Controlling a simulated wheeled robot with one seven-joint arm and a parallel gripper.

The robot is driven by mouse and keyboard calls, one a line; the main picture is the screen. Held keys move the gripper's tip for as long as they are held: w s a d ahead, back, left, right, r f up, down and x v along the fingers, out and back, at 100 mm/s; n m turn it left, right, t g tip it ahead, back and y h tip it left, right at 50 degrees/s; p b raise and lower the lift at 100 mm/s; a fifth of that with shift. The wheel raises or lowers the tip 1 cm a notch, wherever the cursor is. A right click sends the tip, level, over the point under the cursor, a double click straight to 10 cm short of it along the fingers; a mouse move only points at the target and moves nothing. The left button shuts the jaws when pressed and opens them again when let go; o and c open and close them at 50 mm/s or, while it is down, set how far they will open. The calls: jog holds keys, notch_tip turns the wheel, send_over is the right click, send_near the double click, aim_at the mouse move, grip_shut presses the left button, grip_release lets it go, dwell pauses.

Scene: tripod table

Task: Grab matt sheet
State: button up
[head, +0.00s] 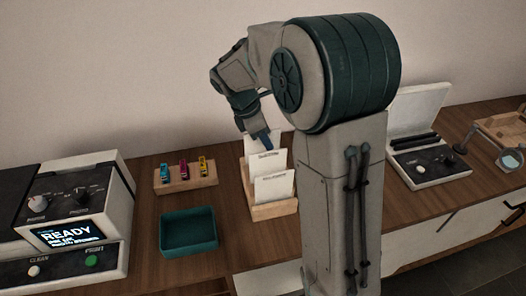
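A wooden holder (274,211) stands on the table left of my arm's column, with white sheets upright in stepped rows. The front sheet (274,188) and middle sheet (267,161) carry printed labels too small to read surely. A back sheet (249,147) shows only in part behind them, its label hidden, so I cannot tell which is the matt sheet. My gripper (262,136) points down at the top of the back sheet, its dark blue fingers overlapping it in the picture. Whether they touch or grip the sheet is not clear.
A printer (72,215) with a lit "READY" screen stands at the left. A wooden rack (186,178) of coloured cartridges and an empty green tray (188,232) lie between it and the holder. An open case device (425,165) and a wooden tray (497,124) are at the right.

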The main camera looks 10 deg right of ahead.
jog(key=shift+f, duration=0.25)
dwell(0.3)
grip_shut()
